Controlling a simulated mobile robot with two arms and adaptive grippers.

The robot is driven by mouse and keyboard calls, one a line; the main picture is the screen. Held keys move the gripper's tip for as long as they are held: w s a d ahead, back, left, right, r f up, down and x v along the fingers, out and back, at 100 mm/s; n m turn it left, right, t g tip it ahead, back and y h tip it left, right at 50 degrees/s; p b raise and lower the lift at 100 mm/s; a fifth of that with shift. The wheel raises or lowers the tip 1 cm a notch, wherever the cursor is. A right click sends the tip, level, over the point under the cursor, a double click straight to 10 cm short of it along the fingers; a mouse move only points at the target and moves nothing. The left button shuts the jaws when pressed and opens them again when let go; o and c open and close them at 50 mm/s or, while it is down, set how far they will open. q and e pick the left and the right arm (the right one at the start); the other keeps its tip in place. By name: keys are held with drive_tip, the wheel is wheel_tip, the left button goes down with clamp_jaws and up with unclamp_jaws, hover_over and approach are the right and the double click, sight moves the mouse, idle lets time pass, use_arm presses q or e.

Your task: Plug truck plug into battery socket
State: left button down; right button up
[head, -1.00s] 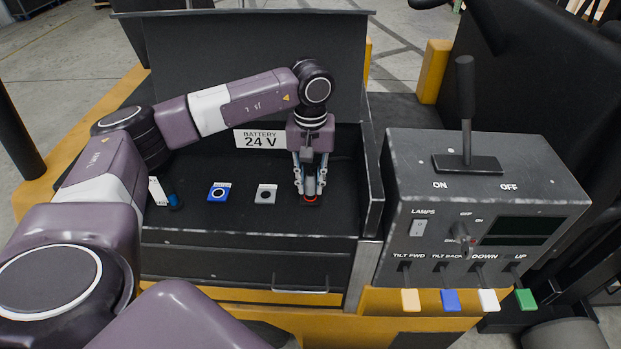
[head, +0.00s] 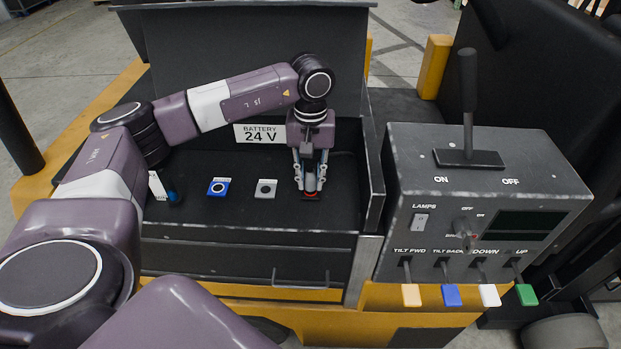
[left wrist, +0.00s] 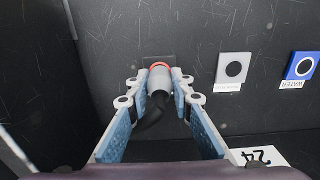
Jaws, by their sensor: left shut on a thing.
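The truck plug is a grey cylinder (head: 311,182) with a red ring and a black cable. It also shows in the left wrist view (left wrist: 158,82). My left gripper (head: 310,187) points down into the battery compartment and is shut on the plug, one finger on each side. In the left wrist view the gripper (left wrist: 160,90) holds the plug with its red-ringed end against a dark square socket (left wrist: 150,61) on the compartment surface. The seam is partly hidden, so I cannot tell how deep the plug sits. My right gripper is not in view.
A grey socket (head: 265,188) and a blue socket marked WATER (left wrist: 302,66) lie left of the plug in the head view. A blue-tipped item (head: 172,197) is farther left. The compartment wall (head: 372,170) and control box (head: 480,190) stand to the right.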

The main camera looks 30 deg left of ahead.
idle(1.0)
use_arm(q)
drive_tip(key=shift+b, duration=0.35)
idle(0.3)
idle(0.3)
drive_tip(key=shift+f+b, duration=0.55)
drive_tip(key=shift+f, duration=0.05)
drive_tip(key=c, duration=1.6)
unclamp_jaws()
drive_tip(key=shift+r, duration=0.1)
wheel_tip(320, 180, up, 12)
drive_tip(key=shift+f, duration=0.1)
